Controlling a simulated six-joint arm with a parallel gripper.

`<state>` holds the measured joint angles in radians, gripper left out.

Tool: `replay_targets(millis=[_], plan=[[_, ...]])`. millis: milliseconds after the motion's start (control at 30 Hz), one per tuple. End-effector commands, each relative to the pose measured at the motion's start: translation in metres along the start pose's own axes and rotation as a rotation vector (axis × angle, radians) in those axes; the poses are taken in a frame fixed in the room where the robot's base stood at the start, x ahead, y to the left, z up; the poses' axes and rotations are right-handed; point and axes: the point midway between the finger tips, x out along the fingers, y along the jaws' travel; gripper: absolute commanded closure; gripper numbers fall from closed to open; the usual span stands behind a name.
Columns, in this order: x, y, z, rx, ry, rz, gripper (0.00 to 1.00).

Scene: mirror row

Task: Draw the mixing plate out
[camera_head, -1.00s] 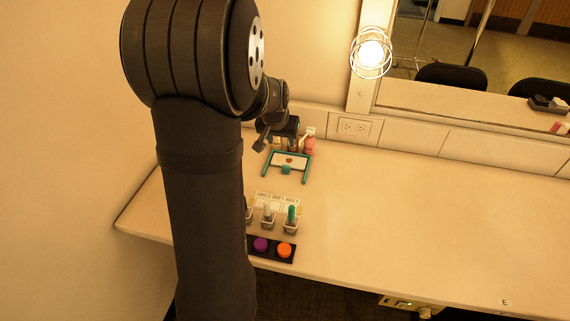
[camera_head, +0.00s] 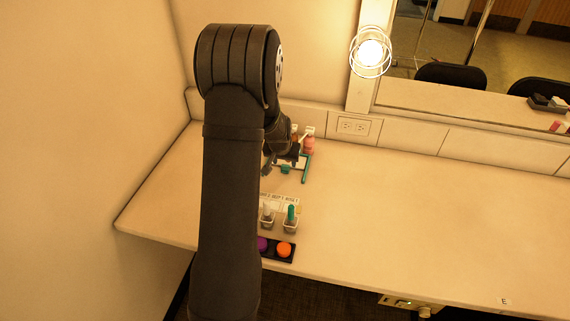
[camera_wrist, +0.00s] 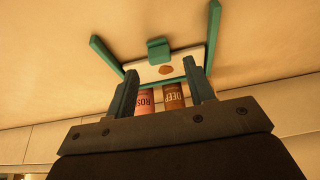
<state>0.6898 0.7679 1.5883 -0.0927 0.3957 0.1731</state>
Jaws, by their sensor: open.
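In the head view the tab (camera_head: 285,169) shows, but my arm hides the left part of the holder, whose right rail (camera_head: 306,170) is visible. My gripper (camera_head: 284,162) is open, low above the plate. In the wrist view my gripper's (camera_wrist: 160,70) fingers stand apart over the plate, with nothing between them; I cannot tell their exact height.
Bottles stand behind the plate, one labelled DEEP (camera_wrist: 174,97) and one ROSE (camera_wrist: 144,102); a pink bottle (camera_head: 309,144) shows too. In front are cups with tools (camera_head: 291,219) and a black tray (camera_head: 281,257) with purple and orange knobs.

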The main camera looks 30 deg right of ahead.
Motion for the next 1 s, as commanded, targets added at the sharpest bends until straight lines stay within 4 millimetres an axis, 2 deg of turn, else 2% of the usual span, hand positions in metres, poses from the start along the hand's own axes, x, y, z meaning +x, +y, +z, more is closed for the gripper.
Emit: replay_targets(millis=[200, 600, 633, 867, 1000], plan=[[0.024, 0.0, 0.0, 0.0, -0.001, 0.0, 0.51], [0.031, 0.0, 0.0, 0.001, 0.001, 0.0, 0.51], [0.031, 0.0, 0.0, 0.001, 0.001, 0.0, 0.53], [0.03, 0.0, 0.0, 0.001, 0.0, 0.0, 0.98], [0.03, 0.0, 0.0, 0.001, 0.0, -0.001, 1.0]])
